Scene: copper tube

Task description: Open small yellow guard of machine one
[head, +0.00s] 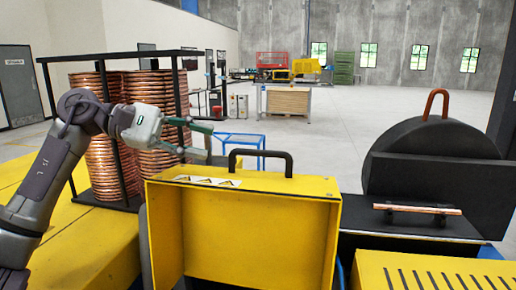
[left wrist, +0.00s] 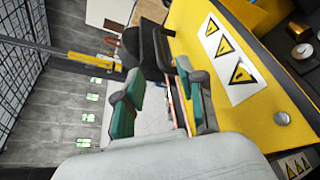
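The yellow guard (head: 250,235) stands front centre in the head view, its hollow side facing me. Warning stickers (head: 207,181) and a black handle (head: 260,152) are on its top edge. My left gripper (head: 209,141) is open and empty, above and left of the handle, apart from it in the picture. In the left wrist view its two green-padded fingers (left wrist: 163,107) are spread. A yellow panel with warning stickers (left wrist: 229,59) lies to their right there. My right gripper is in neither view.
Copper coils (head: 155,130) stand in a black frame at left, behind my left arm. A black round machine part (head: 420,155) and a short copper tube (head: 417,209) are at right. A slotted yellow cover (head: 430,275) is at lower right. Open floor lies behind.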

